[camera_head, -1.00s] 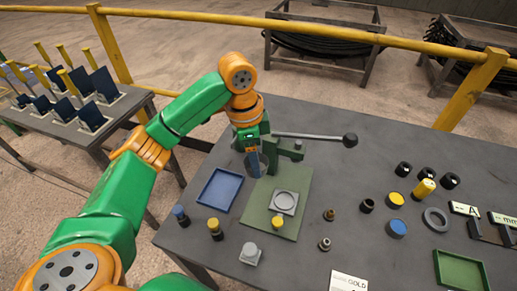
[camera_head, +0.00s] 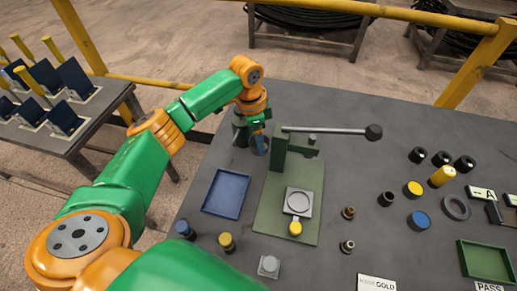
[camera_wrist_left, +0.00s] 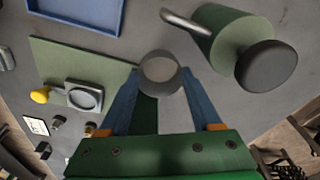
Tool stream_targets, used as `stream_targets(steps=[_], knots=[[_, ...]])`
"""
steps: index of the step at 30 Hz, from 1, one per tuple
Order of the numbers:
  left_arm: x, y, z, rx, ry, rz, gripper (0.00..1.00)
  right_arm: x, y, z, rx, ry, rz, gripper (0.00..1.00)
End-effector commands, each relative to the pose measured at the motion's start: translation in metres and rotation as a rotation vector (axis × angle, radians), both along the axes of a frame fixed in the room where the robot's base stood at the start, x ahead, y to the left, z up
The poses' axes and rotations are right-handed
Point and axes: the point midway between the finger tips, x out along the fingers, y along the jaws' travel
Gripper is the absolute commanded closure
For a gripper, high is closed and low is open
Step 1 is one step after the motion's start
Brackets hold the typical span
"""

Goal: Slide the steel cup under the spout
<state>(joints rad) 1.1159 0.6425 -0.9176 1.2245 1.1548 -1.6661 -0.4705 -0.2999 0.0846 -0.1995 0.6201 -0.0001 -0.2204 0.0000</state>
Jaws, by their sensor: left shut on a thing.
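The steel cup (camera_wrist_left: 160,72) is a small grey cylinder between the blue fingertips of my left gripper (camera_wrist_left: 158,88) in the wrist view, and the gripper is shut on it. In the head view the left gripper (camera_head: 261,143) is low over the far side of the table; I cannot make out the cup there. A green container (camera_wrist_left: 233,35) with a black round end stands beyond the cup. A grey spout (camera_wrist_left: 187,22) sticks out from it, apart from the cup in the wrist view. In the head view the container (camera_head: 240,130) is partly behind my arm. My right gripper is not in view.
The green press (camera_head: 278,150), with a long black-knobbed lever (camera_head: 330,130), stands just right of the gripper. A blue tray (camera_head: 226,194) lies nearer. Small parts and a green tray (camera_head: 487,262) lie to the right. Table around the container looks bare.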

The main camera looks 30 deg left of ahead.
Motion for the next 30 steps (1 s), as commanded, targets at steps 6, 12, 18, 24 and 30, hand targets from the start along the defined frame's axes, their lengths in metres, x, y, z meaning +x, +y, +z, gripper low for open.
stream_targets(steps=[6, 12, 18, 24, 30], knots=[[-0.001, 0.000, -0.040, 0.002, 0.003, 0.001, 0.89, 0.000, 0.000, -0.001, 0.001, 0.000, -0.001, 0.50], [0.000, 0.000, -0.051, 0.001, -0.001, -0.001, 0.89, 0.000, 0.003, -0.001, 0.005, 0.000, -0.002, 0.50], [0.000, 0.000, -0.053, 0.001, -0.001, 0.000, 0.89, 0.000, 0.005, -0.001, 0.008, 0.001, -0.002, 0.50], [0.000, 0.000, -0.052, 0.001, -0.001, 0.000, 0.05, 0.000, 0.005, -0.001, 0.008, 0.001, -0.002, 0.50], [0.000, 0.000, -0.052, 0.001, -0.001, 0.000, 0.05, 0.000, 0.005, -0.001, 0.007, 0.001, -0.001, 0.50]])
